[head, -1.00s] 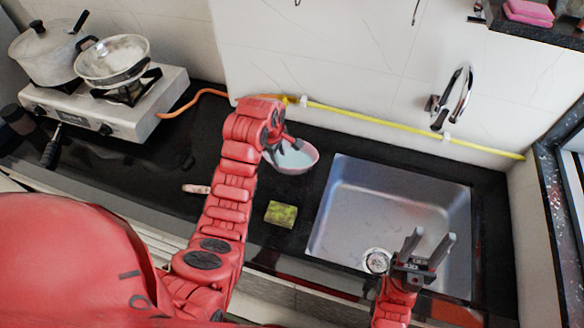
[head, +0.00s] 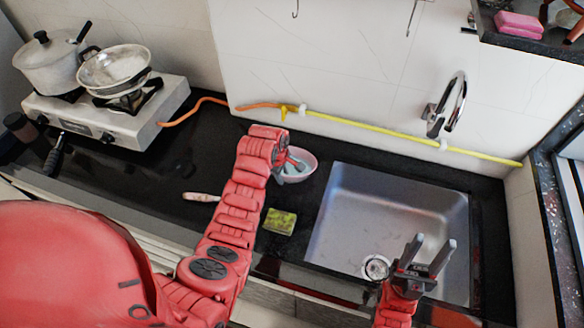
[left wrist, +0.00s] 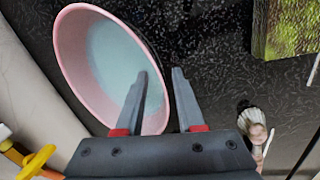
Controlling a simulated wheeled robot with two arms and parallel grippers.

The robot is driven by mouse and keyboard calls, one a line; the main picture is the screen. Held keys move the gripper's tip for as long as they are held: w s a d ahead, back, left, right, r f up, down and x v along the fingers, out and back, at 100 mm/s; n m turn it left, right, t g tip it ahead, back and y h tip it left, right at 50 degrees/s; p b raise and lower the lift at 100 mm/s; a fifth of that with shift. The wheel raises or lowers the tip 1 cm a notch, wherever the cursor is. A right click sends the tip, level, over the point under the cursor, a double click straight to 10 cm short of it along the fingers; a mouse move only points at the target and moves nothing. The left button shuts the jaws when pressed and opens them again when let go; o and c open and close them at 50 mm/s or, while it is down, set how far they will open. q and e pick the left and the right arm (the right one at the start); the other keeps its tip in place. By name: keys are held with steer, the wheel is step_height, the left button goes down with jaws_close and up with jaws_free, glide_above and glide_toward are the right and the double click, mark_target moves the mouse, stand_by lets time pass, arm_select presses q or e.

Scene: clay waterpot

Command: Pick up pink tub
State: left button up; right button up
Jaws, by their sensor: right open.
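The pink tub (head: 311,158), a round bowl with a pale bluish inside, stands on the black counter left of the sink. My left gripper (head: 296,164) is at the tub, and its arm covers the tub's left part in the head view. In the left wrist view the tub (left wrist: 72,42) fills the upper left. My left gripper (left wrist: 161,78) is open there, one finger over the tub's inside and the other outside its rim. Contact with the rim cannot be told. My right gripper (head: 430,255) is open and empty over the sink's front edge.
A green-yellow sponge (head: 280,221) lies in front of the tub, and a brush (head: 202,197) lies left of my left arm. The steel sink (head: 400,215) is to the right. A stove (head: 120,115) with a pot and pan stands left. A yellow hose (head: 370,124) runs along the wall.

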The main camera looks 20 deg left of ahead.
arm_select(q)
jaws_close()
stand_by(1.4)
